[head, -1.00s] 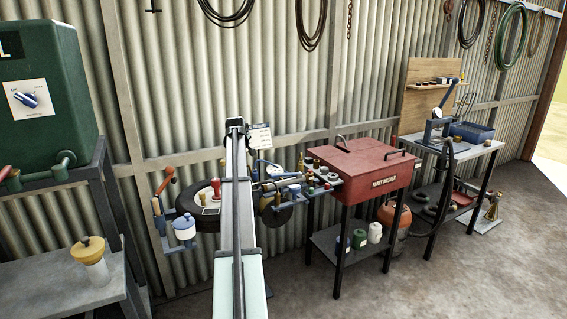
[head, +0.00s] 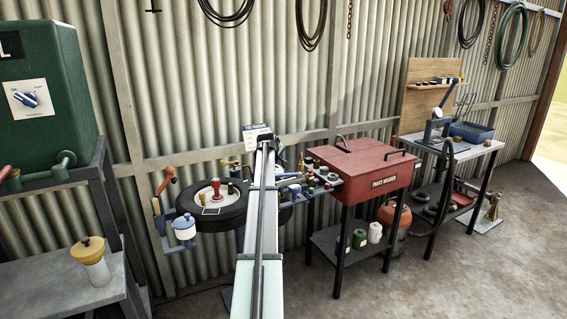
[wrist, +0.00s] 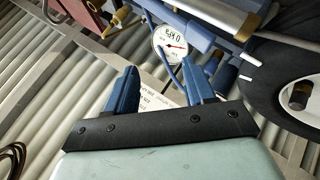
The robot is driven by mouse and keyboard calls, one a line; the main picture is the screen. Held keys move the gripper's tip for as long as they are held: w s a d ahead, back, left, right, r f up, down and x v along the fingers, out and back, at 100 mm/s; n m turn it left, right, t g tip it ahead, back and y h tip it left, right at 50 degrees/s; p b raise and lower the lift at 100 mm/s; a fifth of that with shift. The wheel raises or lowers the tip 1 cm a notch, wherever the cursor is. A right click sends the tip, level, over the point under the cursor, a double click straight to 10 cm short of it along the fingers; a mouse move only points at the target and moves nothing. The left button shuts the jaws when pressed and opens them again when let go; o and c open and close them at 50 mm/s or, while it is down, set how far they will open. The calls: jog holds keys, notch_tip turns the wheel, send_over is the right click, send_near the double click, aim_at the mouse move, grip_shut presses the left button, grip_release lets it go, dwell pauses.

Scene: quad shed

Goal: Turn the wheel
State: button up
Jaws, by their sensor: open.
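The wheel (head: 235,212), a black tyre with a pale hub, lies tilted by the wall in the head view, partly hidden behind my arm. A red knob stands on its hub. In the wrist view part of the tyre (wrist: 262,92) and its white hub (wrist: 300,68), with a dark brass-ended post, show at the right edge. My gripper (wrist: 160,88) is open, with two blue fingers apart and nothing between them that I can see them touch. It is beside the wheel, not on it. In the head view my arm's far end hides the fingers.
A round gauge (wrist: 171,43) with blue bars is beyond the fingers. A white sign (head: 257,133) is on the wall behind. The concrete floor in front is clear.

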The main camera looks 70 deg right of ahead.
jog(key=shift+s+d+f, duration=0.2)
jog(key=shift+s+d, duration=0.05)
jog(key=shift+s, duration=0.55)
jog(key=shift+s+d+f, duration=0.15)
jog(key=shift+s+d, duration=0.05)
jog(key=shift+s, duration=0.6)
jog(key=w+a+r+n+t, duration=0.1)
jog(key=w+a+r, duration=0.15)
jog(key=w, duration=0.45)
jog(key=w+a+r, duration=0.1)
jog(key=w+r, duration=0.2)
jog(key=w, duration=0.3)
jog(key=n+t+y, duration=0.2)
jog(key=n+y, duration=0.6)
jog(key=y, duration=0.3)
send_over(203, 193)
jog(key=s+d, duration=0.2)
jog(key=s, duration=0.3)
jog(key=x, duration=1.4)
jog(key=shift+w+f, duration=0.1)
